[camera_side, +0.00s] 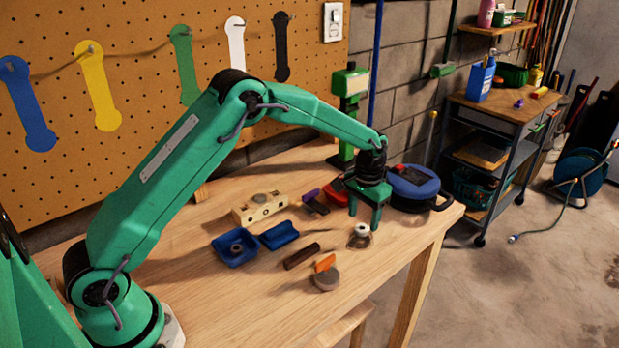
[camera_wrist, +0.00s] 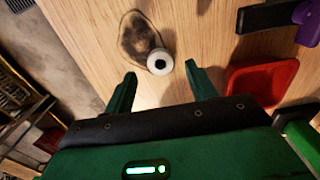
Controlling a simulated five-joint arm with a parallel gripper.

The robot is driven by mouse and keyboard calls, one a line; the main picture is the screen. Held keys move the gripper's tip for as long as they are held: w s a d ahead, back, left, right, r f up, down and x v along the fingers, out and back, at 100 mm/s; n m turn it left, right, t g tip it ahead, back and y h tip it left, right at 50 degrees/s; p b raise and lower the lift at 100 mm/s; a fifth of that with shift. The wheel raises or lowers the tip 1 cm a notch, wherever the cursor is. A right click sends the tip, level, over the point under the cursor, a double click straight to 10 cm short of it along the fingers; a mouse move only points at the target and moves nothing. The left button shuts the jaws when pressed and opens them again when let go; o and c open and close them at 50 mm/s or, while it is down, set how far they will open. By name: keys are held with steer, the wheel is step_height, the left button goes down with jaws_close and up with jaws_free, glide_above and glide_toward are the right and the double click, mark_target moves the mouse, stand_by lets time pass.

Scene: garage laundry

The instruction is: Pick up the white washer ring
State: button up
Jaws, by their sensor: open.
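The white washer ring (camera_side: 362,230) lies on the wooden workbench near its right front edge, beside a dark stain. In the wrist view the white washer ring (camera_wrist: 160,62) shows a dark centre hole and sits just beyond the fingertips, between their lines. My gripper (camera_side: 363,219) points down close to the ring in the side view. In the wrist view my gripper (camera_wrist: 160,74) has its two green fingers spread apart with nothing between them. I cannot tell whether a finger touches the ring.
A blue round case (camera_side: 412,182) stands close behind my gripper. A red tray (camera_wrist: 262,82) lies to the right in the wrist view. A dark brown block (camera_side: 302,256), a grey disc with an orange piece (camera_side: 326,279) and a blue square tray (camera_side: 234,248) lie to the left.

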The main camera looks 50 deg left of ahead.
mark_target(362, 230)
steer(key=shift+f, duration=1.5)
steer(key=shift+c, duration=0.5)
steer(key=c, duration=0.9)
